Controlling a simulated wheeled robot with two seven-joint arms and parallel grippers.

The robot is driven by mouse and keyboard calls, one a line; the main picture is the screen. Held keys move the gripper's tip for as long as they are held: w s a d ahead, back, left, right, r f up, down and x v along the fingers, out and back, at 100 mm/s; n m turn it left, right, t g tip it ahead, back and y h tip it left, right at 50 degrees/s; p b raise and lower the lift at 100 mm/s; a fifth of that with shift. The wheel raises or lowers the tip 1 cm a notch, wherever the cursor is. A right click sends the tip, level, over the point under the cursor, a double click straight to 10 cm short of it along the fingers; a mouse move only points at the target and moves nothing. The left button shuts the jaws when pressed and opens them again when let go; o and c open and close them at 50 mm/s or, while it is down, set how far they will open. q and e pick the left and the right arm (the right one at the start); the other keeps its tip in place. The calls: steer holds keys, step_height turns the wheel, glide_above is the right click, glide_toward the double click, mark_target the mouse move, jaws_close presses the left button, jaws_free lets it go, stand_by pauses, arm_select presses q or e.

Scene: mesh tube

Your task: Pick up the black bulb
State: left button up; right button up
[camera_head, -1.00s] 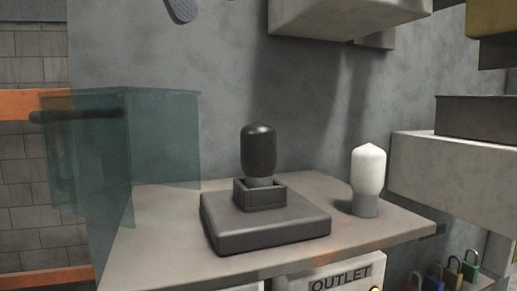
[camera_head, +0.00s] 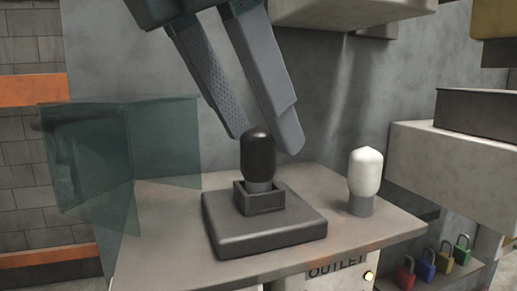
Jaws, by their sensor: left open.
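The black bulb (camera_head: 259,152) stands upright in a small square socket on a dark base (camera_head: 265,232), which rests on the grey shelf. My left gripper (camera_head: 268,143) comes down from the top of the view, tilted. Its two fingers are apart, with one fingertip at the upper left of the bulb and the other at its upper right. Whether the fingers touch the bulb cannot be told. The bulb's lower end is hidden in the socket. My right gripper is not in view.
A white bulb (camera_head: 365,177) stands upright on the shelf (camera_head: 375,228) to the right. A translucent teal panel (camera_head: 165,145) is at the left. A grey box (camera_head: 455,165) juts in at the right.

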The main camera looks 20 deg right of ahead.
mark_target(273, 159)
arm_select(q)
steer(key=shift+d+f+p, duration=0.1)
steer(key=shift+f+p, duration=0.15)
steer(key=shift+p, duration=0.15)
steer(key=shift+s+p+x, duration=0.25)
steer(key=shift+p+x, duration=1.25)
steer(key=shift+x, duration=0.6)
steer(key=shift+w+f, duration=0.1)
steer(key=shift+f, duration=0.2)
steer(key=c, duration=1.1)
